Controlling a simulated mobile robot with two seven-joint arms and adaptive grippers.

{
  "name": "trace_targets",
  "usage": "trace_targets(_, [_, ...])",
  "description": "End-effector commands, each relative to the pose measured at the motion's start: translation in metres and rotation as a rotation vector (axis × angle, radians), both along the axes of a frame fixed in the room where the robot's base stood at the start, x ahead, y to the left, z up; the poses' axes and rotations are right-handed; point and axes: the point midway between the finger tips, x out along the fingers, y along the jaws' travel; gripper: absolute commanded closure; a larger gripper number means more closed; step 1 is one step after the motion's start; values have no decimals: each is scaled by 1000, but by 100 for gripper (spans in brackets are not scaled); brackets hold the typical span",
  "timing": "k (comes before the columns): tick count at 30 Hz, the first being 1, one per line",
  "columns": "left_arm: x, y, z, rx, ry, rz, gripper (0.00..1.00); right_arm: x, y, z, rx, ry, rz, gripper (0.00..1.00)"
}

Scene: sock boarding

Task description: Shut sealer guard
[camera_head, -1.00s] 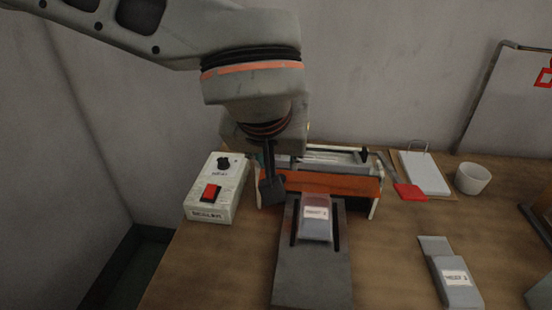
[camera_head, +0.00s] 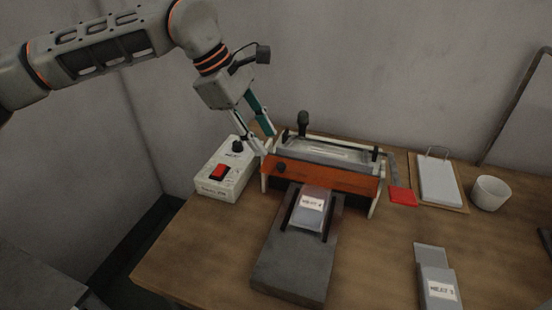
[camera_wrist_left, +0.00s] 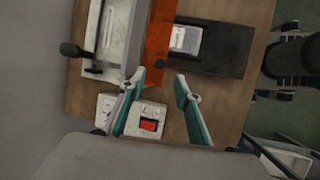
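The sealer (camera_head: 330,152) stands at the back of the table with a long orange guard (camera_head: 325,178) along its front. A small dark knob (camera_head: 281,167) is on the guard's left end, and a black lever (camera_head: 303,122) stands upright behind. I cannot tell whether the guard is fully shut. My left gripper (camera_head: 267,145) is open and empty beside the sealer's left end, apart from the knob. The left wrist view shows its spread teal fingers (camera_wrist_left: 160,78) and the orange guard (camera_wrist_left: 159,45) beyond them. My right gripper is not in view.
A control box (camera_head: 228,172) with a red switch is left of the sealer. A labelled packet (camera_head: 311,210) lies on a dark stand (camera_head: 290,265) before the guard. Another packet (camera_head: 437,283), a red tag (camera_head: 403,197), a clipboard (camera_head: 440,182) and a white cup (camera_head: 491,192) are on the right.

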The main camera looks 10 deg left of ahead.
Motion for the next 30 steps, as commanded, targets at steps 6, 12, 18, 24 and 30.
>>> trace_targets(6, [2, -9, -21, -2, 8, 4, 67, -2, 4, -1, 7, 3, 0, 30])
trace_targets(12, [6, -22, -49, -2, 6, 2, 67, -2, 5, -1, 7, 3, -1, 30])
trace_targets(18, [9, -30, -66, -2, 4, 3, 67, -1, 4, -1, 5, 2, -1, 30])
trace_targets(24, [10, -32, -70, -2, 2, 3, 67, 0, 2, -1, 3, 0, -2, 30])
trace_targets(30, [10, -32, -70, -2, 2, 3, 80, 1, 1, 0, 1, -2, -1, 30])
